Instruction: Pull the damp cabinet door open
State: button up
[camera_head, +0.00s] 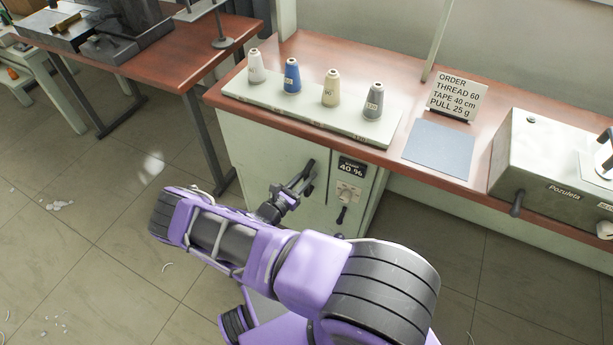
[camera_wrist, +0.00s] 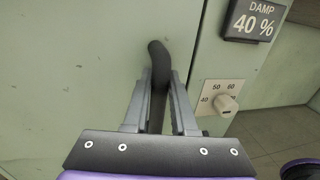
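The damp cabinet (camera_head: 262,160) is pale green and stands under the red-brown worktop. Its door (camera_wrist: 70,60) looks closed, with a seam at its right edge beside the control panel. A dark upright handle (camera_wrist: 158,62) is on the door near that edge. My gripper (camera_head: 300,180) is at the door in the head view. In the wrist view its two fingers (camera_wrist: 159,90) stand on either side of the handle and appear to touch it. The handle's lower part is partly hidden between the fingers.
The control panel carries a "DAMP 40 %" display (camera_wrist: 254,20) and a knob (camera_wrist: 226,102). Several thread cones stand on a pale board (camera_head: 330,122) above. A grey box (camera_head: 550,165) with a lever is at right. Floor left of the cabinet (camera_head: 110,210) is mostly clear.

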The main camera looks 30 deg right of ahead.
grip_shut()
dwell(1.0)
